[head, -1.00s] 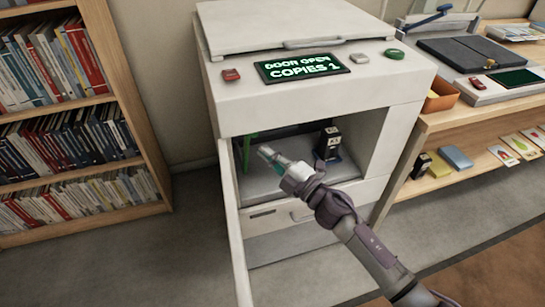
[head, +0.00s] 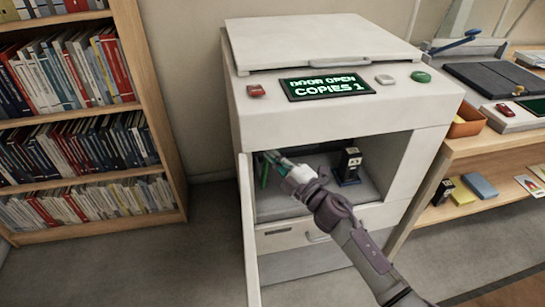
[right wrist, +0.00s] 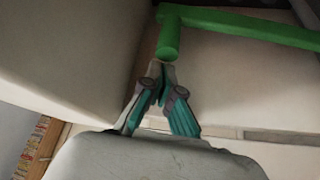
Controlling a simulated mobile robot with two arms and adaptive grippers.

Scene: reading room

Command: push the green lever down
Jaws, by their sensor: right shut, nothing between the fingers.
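The green lever (right wrist: 240,25) is inside the copier's open compartment. In the head view only a small part of the lever (head: 264,172) shows at the compartment's left side, beside my gripper. My right gripper (head: 271,158) reaches into the compartment, shut and empty. In the right wrist view, the closed fingertips (right wrist: 163,72) are right at the lever's short green end piece. I cannot tell whether they touch it. The white copier (head: 335,120) has its front door (head: 249,235) swung open at the left. Its display (head: 326,87) reads "DOOR OPEN COPIES 1". My left gripper is out of view.
A black box with a white label (head: 349,166) stands in the compartment, right of my gripper. A bookcase (head: 165,110) stands at the left. A wooden table (head: 470,150) with several items is at the right. The floor before the bookcase is clear.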

